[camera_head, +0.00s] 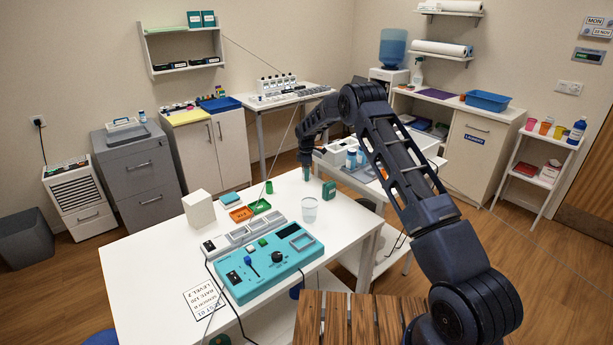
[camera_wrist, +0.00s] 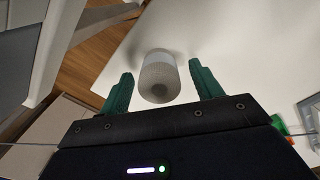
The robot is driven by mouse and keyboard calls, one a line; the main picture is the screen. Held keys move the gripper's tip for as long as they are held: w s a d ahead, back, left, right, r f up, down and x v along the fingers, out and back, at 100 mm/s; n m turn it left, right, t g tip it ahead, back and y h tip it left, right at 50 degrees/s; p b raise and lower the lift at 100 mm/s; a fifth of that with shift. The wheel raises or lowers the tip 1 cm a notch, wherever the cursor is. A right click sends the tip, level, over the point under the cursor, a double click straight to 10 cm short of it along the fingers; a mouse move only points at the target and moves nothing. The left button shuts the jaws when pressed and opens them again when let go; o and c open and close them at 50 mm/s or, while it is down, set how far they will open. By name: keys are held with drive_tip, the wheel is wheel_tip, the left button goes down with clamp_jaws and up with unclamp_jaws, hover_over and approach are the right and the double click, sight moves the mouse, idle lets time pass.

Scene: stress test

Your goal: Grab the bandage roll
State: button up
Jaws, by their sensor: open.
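The bandage roll (camera_wrist: 160,78), a short whitish-grey cylinder with a darker centre on its near end, lies or stands on the white table in the wrist view. It is between the two green fingertips of my gripper (camera_wrist: 161,69), with a gap showing on both sides. My gripper is open and its fingers do not appear to touch the roll. In the head view my gripper (camera_head: 306,172) points down over the far part of the white table (camera_head: 150,260). I cannot make out the roll there; the gripper may hide it.
A green cylinder (camera_head: 269,187), orange tray (camera_head: 241,214), green tray (camera_head: 260,206) and white block (camera_head: 198,209) stand left. A teal control panel (camera_head: 265,262) fills the front.

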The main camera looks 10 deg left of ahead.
drive_tip(key=shift+f, duration=0.65)
drive_tip(key=c, duration=1.1)
drive_tip(key=shift+o, duration=0.2)
